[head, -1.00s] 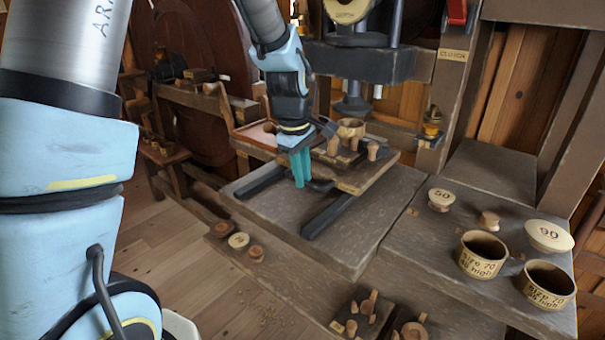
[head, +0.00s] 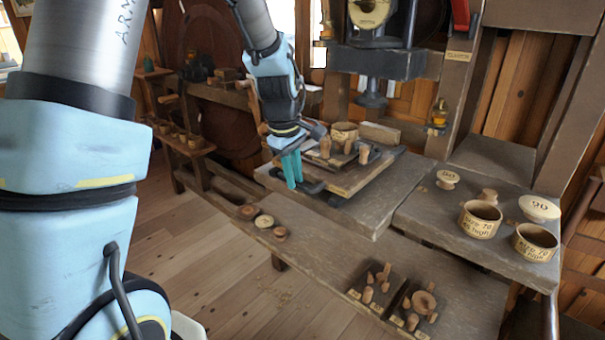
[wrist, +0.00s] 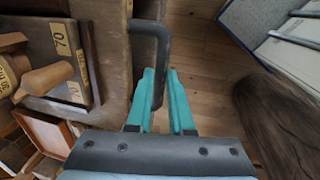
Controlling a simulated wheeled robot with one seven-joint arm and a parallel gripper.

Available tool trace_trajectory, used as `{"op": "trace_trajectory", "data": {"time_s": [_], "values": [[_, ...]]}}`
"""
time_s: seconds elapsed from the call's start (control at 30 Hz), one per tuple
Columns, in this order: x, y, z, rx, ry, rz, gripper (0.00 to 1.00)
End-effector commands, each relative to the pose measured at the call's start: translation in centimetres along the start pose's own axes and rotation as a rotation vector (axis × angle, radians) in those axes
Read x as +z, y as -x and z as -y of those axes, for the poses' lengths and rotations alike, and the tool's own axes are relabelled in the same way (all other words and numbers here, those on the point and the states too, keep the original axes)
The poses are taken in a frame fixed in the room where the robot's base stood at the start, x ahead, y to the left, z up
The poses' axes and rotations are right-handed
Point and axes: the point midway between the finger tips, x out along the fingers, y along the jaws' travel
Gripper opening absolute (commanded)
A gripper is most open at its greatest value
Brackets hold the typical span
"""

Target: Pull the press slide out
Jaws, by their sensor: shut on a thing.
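The press slide (head: 352,184) is a wooden board on dark rails below the press head, carrying a ring-shaped cup (head: 343,132) and several turned pegs. Its dark bar handle (head: 314,187) sticks out at the front left. My gripper (head: 292,170) has its teal fingers pointing down at this handle. In the wrist view the bent black handle (wrist: 150,45) runs between the fingers of my gripper (wrist: 161,88), which is shut on it. The slide's board covers most of the rails. The fingers hide part of the handle.
The press head (head: 372,98) hangs behind the slide. Labelled cups (head: 480,220) and lids stand on the right bench. Small pegs lie on dark trays (head: 372,286) at the front. Wooden discs (head: 263,221) lie on the lower plank.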

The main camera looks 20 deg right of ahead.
Motion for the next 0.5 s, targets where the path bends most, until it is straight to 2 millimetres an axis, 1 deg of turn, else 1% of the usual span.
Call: {"op": "trace_trajectory", "data": {"time_s": [0.03,0.2,0.33,0.5], "values": [[-0.1,0.1,0.9,-0.001,0.002,-0.001,0.0],[-0.1,0.6,3.6,-0.001,0.003,-0.001,0.0],[-0.1,0.9,5.2,0.0,0.002,0.0,0.0],[-0.1,1.2,6.5,-0.001,0.001,0.001,0.0]]}}
